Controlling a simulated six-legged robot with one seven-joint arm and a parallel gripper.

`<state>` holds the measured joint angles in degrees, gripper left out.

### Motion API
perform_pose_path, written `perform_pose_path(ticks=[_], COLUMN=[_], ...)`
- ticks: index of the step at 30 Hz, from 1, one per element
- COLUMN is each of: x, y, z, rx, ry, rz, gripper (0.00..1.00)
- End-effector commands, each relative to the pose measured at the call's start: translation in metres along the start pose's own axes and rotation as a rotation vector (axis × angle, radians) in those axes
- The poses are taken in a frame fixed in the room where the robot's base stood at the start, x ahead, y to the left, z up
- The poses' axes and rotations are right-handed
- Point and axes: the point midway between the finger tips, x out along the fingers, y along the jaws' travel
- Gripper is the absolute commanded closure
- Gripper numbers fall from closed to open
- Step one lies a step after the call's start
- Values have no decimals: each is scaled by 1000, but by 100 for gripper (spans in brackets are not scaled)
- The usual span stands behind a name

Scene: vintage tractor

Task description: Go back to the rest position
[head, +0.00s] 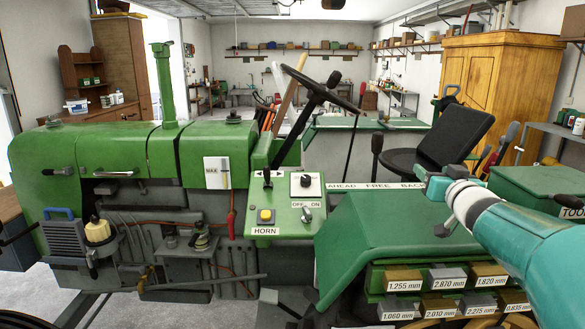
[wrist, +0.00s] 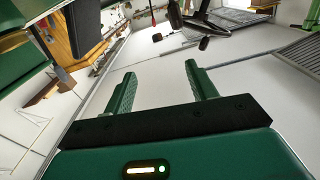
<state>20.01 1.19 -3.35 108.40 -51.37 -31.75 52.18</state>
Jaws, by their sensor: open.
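My gripper (wrist: 160,88) shows in the wrist view with its two green fingers spread apart and nothing between them. The wrist view is tilted, with pale wall and ceiling beyond the fingers.
A black seat (head: 455,140) and steering wheel (head: 325,90) stand behind the panel. Labelled blocks (head: 404,279) sit in a rack at the lower front. A green toolbox (head: 540,185) is at right, with a wooden cabinet (head: 500,85) behind. Open floor shows at lower left.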

Motion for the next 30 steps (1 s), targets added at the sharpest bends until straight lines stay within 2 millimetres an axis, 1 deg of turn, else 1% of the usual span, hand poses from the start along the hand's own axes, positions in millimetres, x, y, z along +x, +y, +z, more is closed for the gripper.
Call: perform_pose_path(ticks=[2,5,8,9,11,12,14,15,17,18,20,21,24,27,30], x=[-13,-34,-68,-84,-111,-130,-161,-182,-214,-234,-264,-281,-317,-336,-342], y=[-7,-15,-27,-34,-44,-52,-66,-77,-92,-103,-119,-129,-147,-157,-160], z=[-2,4,18,28,46,58,80,96,119,133,153,165,187,198,202], rx=[-9,-17,-25,-26,-29,-29,-31,-33,-36,-40,-45,-49,-59,-64,-66], ry=[-21,-77,-173,-228,-320,-385,-491,-567,-677,-747,-848,-907,-1021,-1083,-1105], rz=[52,134,219,249,283,297,304,298,277,256,215,184,115,71,56], gripper=[43,43,43,43,43,43,43,43,43,43,43,43,43,43,43])
